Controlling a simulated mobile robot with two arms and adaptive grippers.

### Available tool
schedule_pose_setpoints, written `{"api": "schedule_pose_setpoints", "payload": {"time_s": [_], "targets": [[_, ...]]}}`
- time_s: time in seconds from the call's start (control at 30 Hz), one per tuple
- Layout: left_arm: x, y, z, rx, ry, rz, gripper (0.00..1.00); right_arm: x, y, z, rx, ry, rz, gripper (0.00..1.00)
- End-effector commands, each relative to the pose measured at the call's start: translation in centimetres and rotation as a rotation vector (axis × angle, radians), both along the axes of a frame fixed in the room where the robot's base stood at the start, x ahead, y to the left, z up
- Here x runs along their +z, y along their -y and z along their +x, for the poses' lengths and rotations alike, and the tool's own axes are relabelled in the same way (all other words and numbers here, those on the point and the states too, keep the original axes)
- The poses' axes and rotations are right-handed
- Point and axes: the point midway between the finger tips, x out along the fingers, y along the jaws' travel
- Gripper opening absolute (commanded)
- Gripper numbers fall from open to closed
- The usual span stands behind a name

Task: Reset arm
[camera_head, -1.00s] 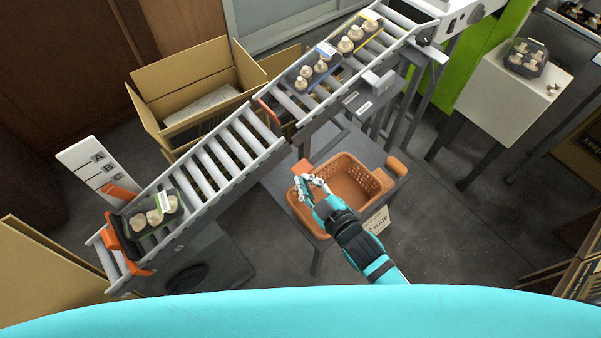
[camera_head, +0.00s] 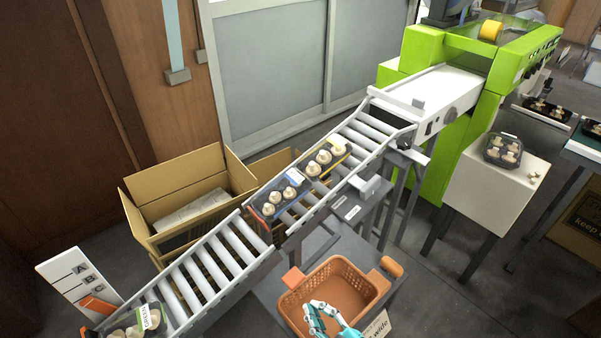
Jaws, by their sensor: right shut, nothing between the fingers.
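My right gripper (camera_head: 324,314) shows at the bottom of the head view, over the near part of an orange basket (camera_head: 290,303). It is shut and empty, and most of its arm is below the frame. The basket stands on a grey table (camera_head: 268,289) and looks empty. My left gripper is not in view.
A roller conveyor (camera_head: 215,268) slopes down from a green machine (camera_head: 408,68) to the lower left. It carries mushroom trays (camera_head: 325,162), with another tray (camera_head: 140,325) at its lower end. A cardboard box (camera_head: 152,184) stands behind. A white stand (camera_head: 490,193) holds a tray at right.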

Motion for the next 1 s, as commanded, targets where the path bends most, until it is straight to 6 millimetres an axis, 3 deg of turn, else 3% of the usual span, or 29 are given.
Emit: {"api": "schedule_pose_setpoints", "payload": {"time_s": [0.13, 0.23, 0.37, 0.47, 0.57, 0.7, 0.83, 1.0], "targets": [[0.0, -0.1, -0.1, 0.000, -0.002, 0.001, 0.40, -1.0, 0.3, 0.0, -0.009, -0.022, -0.005, 0.00], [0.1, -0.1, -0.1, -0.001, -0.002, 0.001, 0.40, -4.5, 1.4, 0.0, -0.039, -0.097, -0.018, 0.00], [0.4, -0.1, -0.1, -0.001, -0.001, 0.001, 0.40, -12.4, 4.2, -1.1, -0.120, -0.277, -0.039, 0.00], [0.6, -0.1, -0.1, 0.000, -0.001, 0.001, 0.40, -19.2, 7.0, -3.4, -0.203, -0.445, -0.052, 0.00], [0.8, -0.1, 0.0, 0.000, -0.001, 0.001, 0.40, -25.5, 9.7, -6.8, -0.293, -0.616, -0.060, 0.00], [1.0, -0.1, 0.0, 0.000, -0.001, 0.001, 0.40, -33.0, 13.2, -13.7, -0.429, -0.859, -0.066, 0.00], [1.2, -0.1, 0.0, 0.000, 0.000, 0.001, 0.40, -37.8, 15.3, -21.1, -0.551, -1.066, -0.067, 0.00], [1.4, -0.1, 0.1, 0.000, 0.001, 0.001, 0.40, -40.6, 16.4, -28.4, -0.661, -1.246, -0.067, 0.00]]}}
